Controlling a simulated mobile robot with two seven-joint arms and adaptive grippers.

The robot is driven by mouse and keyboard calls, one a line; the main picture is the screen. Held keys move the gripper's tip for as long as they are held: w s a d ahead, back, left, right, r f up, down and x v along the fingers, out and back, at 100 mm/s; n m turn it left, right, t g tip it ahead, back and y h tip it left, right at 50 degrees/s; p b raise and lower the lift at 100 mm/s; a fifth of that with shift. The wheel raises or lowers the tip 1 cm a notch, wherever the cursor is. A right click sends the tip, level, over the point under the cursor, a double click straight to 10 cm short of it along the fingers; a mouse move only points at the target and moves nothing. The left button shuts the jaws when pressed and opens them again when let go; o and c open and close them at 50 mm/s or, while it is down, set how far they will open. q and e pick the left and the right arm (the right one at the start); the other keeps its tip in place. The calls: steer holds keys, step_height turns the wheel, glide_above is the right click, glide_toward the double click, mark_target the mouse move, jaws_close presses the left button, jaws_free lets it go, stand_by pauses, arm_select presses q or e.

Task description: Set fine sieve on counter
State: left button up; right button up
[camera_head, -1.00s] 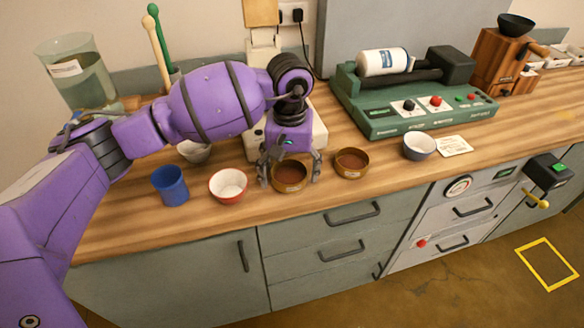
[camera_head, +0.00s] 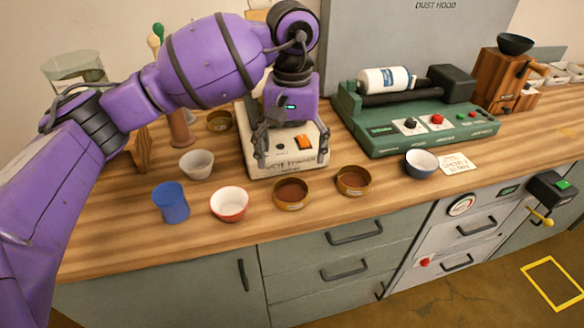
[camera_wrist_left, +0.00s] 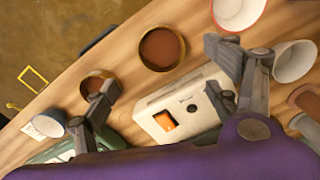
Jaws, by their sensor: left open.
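Two round brass-rimmed sieves with brown mesh stand on the wooden counter (camera_head: 120,240) near its front edge: a left sieve (camera_head: 291,193) and a right sieve (camera_head: 353,181). The left wrist view shows the left sieve (camera_wrist_left: 162,48) and the right sieve (camera_wrist_left: 96,82) too. I cannot tell by looks which is the fine one. My left gripper (camera_head: 293,160) is open and empty, raised behind the left sieve and in front of the white machine. Its fingers (camera_wrist_left: 165,85) are apart from both sieves. My right gripper is not in view.
A white machine with an orange switch (camera_head: 305,142) stands behind the sieves. A blue cup (camera_head: 171,203), a red-white bowl (camera_head: 230,204) and a grey bowl (camera_head: 196,164) are at left. A blue-grey bowl (camera_head: 421,163) and green roller machine (camera_head: 420,135) are at right. Another brass ring (camera_head: 219,121) is behind.

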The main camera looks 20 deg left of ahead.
arm_select(q)
steer(key=shift+r, duration=0.5)
